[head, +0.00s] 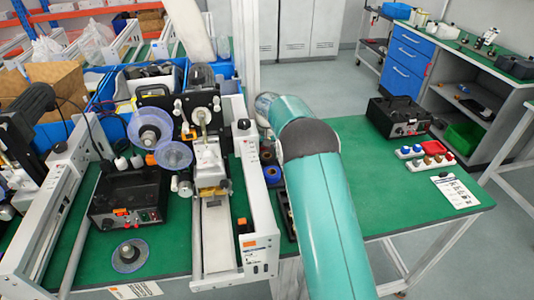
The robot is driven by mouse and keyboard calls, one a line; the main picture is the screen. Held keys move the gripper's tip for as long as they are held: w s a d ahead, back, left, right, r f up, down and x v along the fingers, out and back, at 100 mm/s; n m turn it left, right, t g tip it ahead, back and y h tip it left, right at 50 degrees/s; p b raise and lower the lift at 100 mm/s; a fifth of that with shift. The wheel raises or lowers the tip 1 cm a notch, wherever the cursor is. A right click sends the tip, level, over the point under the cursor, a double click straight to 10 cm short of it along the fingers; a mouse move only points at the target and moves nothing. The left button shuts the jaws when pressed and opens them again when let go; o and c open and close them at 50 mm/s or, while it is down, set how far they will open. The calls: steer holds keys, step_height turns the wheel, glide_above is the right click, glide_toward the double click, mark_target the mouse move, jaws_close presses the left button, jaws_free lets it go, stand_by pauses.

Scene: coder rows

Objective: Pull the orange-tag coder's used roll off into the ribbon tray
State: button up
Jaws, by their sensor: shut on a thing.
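My teal arm rises from the bottom and bends left beside the coder; my gripper is not visible in this view. The coder (153,98) has a black plate with pale pegs and a print head (208,160) over the conveyor. Two clear-flanged rolls show at its left: an upper one (150,128) with a grey core and a lower bluish one (175,155). I cannot tell which is the used roll. An orange tag (248,243) is on the conveyor's front end. Dark rolls (271,175) sit right of the conveyor, partly behind my arm; I cannot make out a ribbon tray for certain.
A black controller box (128,196) with an orange label and a loose flanged disc (128,256) are on the left of the green bench. Another black box (398,117), small bottles (425,160) and a card (456,190) stand at right. Green bench (380,195) right of my arm is clear.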

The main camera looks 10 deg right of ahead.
steer(key=o, duration=1)
